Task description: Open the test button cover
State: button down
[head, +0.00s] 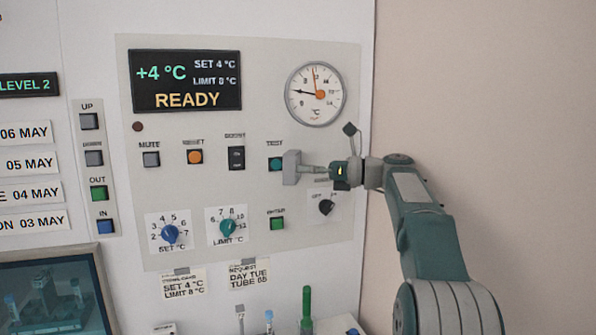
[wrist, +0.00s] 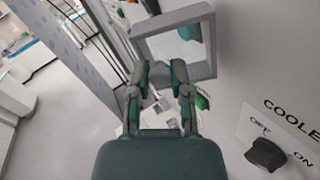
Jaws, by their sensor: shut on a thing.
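The test button cover (head: 291,167) is a grey square frame at the right of the green TEST button (head: 275,163). In the head view it stands out from the panel, seen nearly edge-on, and the button shows beside it. In the wrist view the cover (wrist: 207,42) shows as a thick grey frame around a pale window. My gripper (head: 304,168) reaches in from the right and is shut on the cover. Its fingertips (wrist: 162,73) lie at the frame's lower edge in the wrist view. The exact contact is partly hidden by the fingers.
A round dial gauge (head: 316,94) is above my gripper. A black COOLER knob (head: 326,207) is just below, also close on the right in the wrist view (wrist: 266,154). The green ENTER button (head: 277,223) is lower. Tubes (head: 306,305) stand at the bottom.

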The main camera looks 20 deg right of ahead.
jog(key=shift+w+f, duration=0.1)
jog(key=shift+f, duration=0.05)
jog(key=c, duration=0.5)
grip_release()
jog(key=shift+w, duration=0.15)
jog(key=shift+c, duration=0.2)
